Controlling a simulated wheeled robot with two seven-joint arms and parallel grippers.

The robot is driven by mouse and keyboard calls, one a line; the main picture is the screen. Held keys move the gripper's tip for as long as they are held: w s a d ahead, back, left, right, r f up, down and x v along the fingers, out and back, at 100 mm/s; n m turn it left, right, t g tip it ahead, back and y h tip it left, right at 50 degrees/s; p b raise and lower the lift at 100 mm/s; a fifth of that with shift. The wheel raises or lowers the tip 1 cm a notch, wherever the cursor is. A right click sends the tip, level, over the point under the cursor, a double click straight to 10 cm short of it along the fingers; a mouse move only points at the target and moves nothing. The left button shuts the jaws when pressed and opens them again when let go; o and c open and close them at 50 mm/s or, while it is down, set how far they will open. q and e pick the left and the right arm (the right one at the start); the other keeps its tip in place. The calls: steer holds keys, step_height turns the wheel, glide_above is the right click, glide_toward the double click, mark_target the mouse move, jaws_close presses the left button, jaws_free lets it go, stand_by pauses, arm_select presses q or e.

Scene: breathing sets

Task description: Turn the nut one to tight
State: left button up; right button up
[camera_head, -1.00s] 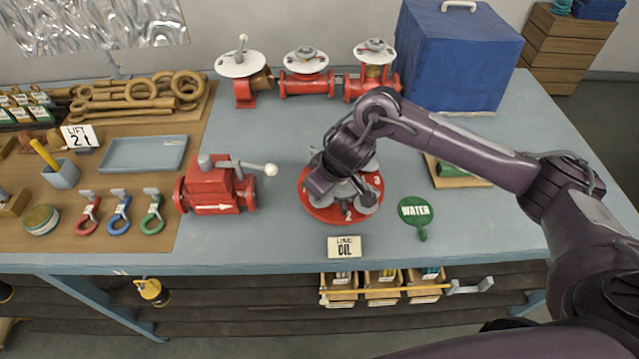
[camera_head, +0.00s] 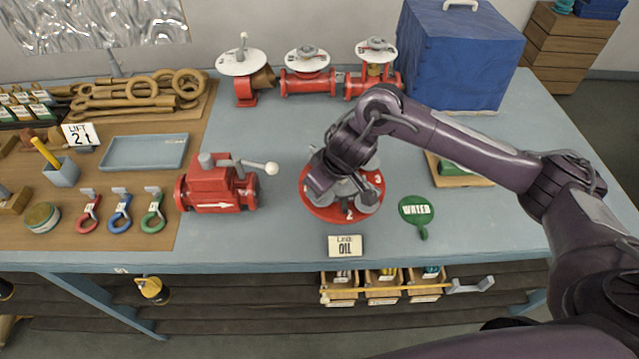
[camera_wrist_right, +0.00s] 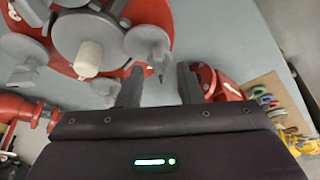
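The red round flange (camera_head: 312,203) with grey fittings on top stands mid-table, with white numbers 2 and 3 showing. Nut one cannot be told by its number, as my right arm covers part of the flange. In the right wrist view the flange (camera_wrist_right: 168,14) carries a large grey disc with a pale stub and smaller grey discs around it. A grey nut-like piece (camera_wrist_right: 150,42) lies just beyond the fingertips, nearer the left finger. My right gripper (camera_wrist_right: 158,82) is open, its fingers apart with bare table showing between them. My left gripper is not in view.
A red valve with a lever (camera_head: 210,190) stands left of the flange. The green WATER sign (camera_head: 416,210) and the OIL plate (camera_head: 345,245) lie close by. Red pipe fittings (camera_head: 308,85) and a blue box (camera_head: 460,60) stand behind. Table between is clear.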

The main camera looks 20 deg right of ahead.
steer(key=v, duration=0.7)
steer(key=shift+r, duration=0.25)
steer(key=shift+f, duration=0.1)
